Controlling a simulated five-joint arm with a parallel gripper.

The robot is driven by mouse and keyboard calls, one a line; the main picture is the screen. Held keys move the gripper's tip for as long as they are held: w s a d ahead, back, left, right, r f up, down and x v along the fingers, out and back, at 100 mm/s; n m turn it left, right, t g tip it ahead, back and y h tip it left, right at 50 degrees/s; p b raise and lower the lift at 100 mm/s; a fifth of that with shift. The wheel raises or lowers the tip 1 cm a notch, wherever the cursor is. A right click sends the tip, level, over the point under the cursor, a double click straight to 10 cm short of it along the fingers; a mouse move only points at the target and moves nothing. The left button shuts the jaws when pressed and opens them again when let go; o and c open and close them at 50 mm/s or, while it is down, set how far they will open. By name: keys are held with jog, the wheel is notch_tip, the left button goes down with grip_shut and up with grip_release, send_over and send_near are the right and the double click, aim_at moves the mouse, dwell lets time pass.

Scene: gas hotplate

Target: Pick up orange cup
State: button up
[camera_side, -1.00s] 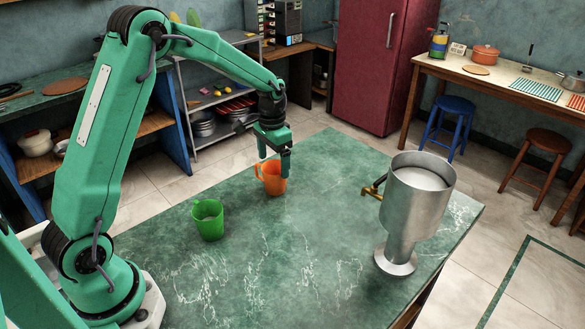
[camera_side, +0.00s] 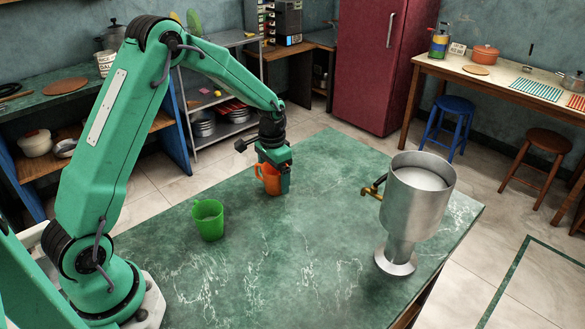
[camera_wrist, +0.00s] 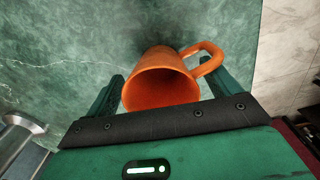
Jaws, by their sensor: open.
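The orange cup (camera_side: 268,180) stands upright near the far edge of the green marble table. My gripper (camera_side: 272,182) is lowered around it, with its fingers down on either side. In the wrist view the cup (camera_wrist: 160,85) sits between the two fingers of my gripper (camera_wrist: 168,92), its open mouth facing the camera and its handle at the upper right. The left finger is beside the cup; the right finger is partly behind the handle. The jaws are open, and I cannot tell whether either finger touches the cup.
A green cup (camera_side: 208,220) stands on the table (camera_side: 300,250), left of and nearer than the orange cup. A metal dispenser (camera_side: 415,205) with a brass tap (camera_side: 373,188) stands on the right. The middle of the table is clear. The table's far edge is close behind the orange cup.

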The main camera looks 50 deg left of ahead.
jog(key=c, duration=1)
jog(key=shift+r, duration=0.1)
jog(key=shift+r, duration=0.35)
notch_tip(320, 180, up, 3)
jog(key=shift+w, duration=0.1)
jog(key=s+d+r, duration=0.1)
jog(key=d+r, duration=0.1)
jog(key=d, duration=0.1)
jog(key=s+d+r, duration=0.1)
jog(key=d+r, duration=0.1)
jog(key=d, duration=0.2)
jog(key=s+d+r, duration=0.2)
jog(key=d+r, duration=0.1)
jog(key=d, duration=0.1)
jog(key=shift+s+r, duration=0.1)
jog(key=shift+c, duration=0.2)
